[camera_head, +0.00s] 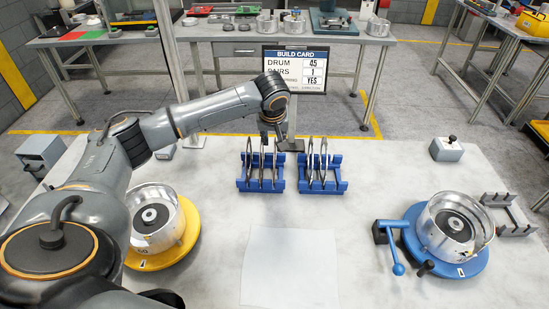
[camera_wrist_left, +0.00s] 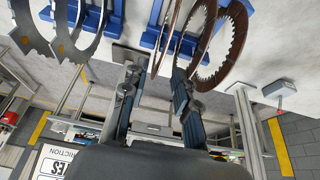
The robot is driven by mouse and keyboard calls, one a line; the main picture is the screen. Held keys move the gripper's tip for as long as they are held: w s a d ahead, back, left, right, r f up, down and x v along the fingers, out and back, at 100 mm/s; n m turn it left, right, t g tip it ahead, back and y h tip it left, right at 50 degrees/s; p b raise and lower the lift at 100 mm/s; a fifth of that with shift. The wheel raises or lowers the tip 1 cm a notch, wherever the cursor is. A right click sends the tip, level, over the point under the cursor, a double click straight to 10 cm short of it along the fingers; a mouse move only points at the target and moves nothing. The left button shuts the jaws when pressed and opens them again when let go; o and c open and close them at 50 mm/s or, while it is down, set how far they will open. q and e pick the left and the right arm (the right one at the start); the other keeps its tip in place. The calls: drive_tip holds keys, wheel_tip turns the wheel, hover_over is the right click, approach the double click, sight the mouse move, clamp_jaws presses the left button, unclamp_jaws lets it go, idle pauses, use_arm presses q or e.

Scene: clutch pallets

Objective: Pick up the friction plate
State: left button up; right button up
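Brown toothed friction plates stand on edge in the left blue rack (camera_head: 262,185) in the head view. In the left wrist view, one brown friction plate (camera_wrist_left: 226,48) shows its ring face on the right, and a narrower, nearly edge-on plate (camera_wrist_left: 164,38) is left of it. My left gripper (camera_head: 269,143) points down over the left rack. In the left wrist view its fingers (camera_wrist_left: 162,84) are apart, with the edge-on plate's lower end between them; contact cannot be told. Grey steel plates (camera_wrist_left: 38,30) stand in the other rack (camera_head: 322,187). My right gripper is not in view.
A silver drum (camera_head: 157,218) sits on a yellow turntable (camera_head: 178,257) at left, and another drum (camera_head: 452,225) on a blue base (camera_head: 465,266) at right. The build card (camera_head: 295,70) stands behind the racks. A white sheet (camera_head: 290,268) lies on open tabletop in front.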

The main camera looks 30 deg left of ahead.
use_arm(q)
drive_tip(key=shift+p+x, duration=0.4)
drive_tip(key=shift+x, duration=1.4)
drive_tip(key=shift+s+d, duration=0.2)
clamp_jaws()
